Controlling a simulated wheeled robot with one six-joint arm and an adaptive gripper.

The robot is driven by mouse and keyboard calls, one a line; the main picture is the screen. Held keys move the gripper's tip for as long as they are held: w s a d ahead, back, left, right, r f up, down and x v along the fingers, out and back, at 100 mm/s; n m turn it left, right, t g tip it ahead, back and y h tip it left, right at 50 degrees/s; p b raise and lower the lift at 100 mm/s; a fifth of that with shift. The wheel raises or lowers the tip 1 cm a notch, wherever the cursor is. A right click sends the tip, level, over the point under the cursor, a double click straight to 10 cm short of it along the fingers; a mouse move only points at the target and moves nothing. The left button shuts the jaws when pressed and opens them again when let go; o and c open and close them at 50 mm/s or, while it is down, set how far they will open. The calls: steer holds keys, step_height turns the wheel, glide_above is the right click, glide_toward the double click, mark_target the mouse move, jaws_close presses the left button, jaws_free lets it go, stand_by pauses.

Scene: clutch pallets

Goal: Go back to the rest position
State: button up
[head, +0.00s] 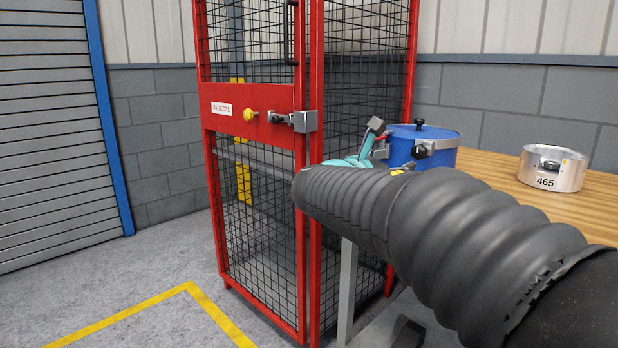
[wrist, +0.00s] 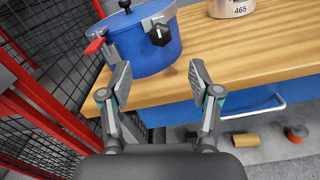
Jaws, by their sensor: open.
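My gripper (wrist: 160,85) is open and empty in the wrist view. Its two fingers stand apart in front of the wooden table's near edge. In the head view my dark ribbed arm reaches from the lower right toward the table, and a small part of the gripper (head: 374,138) shows beyond it beside a blue pot. The rest of the gripper is hidden behind the arm there.
The blue pot (head: 418,146) with black knobs stands on the wooden table (head: 490,172). A silver cylinder marked 465 (head: 552,168) is farther right. A red mesh cage (head: 250,130) stands left of the table. An orange-brown cylinder (wrist: 245,140) and a red-black object (wrist: 297,133) lie below the table.

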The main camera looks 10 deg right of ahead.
steer(key=s+a+f+m+g+y, duration=0.1)
steer(key=s+f+m+g+y, duration=0.1)
steer(key=s+f+m, duration=0.3)
steer(key=s+f+m+g+y, duration=0.1)
steer(key=s+f+m+y, duration=0.15)
steer(key=f, duration=0.45)
steer(key=s+a+f+m+g+y, duration=0.1)
steer(key=s+f+m+g+y, duration=0.2)
steer(key=f, duration=0.4)
steer(key=s+a+f+m+y, duration=0.3)
steer(key=s+m, duration=0.3)
steer(key=s, duration=0.3)
steer(key=s+a+f+m+y, duration=0.3)
steer(key=s+m, duration=0.3)
steer(key=s, duration=0.4)
steer(key=shift+s+a+t+y, duration=0.3)
steer(key=shift+a+y, duration=0.05)
steer(key=shift+a, duration=0.4)
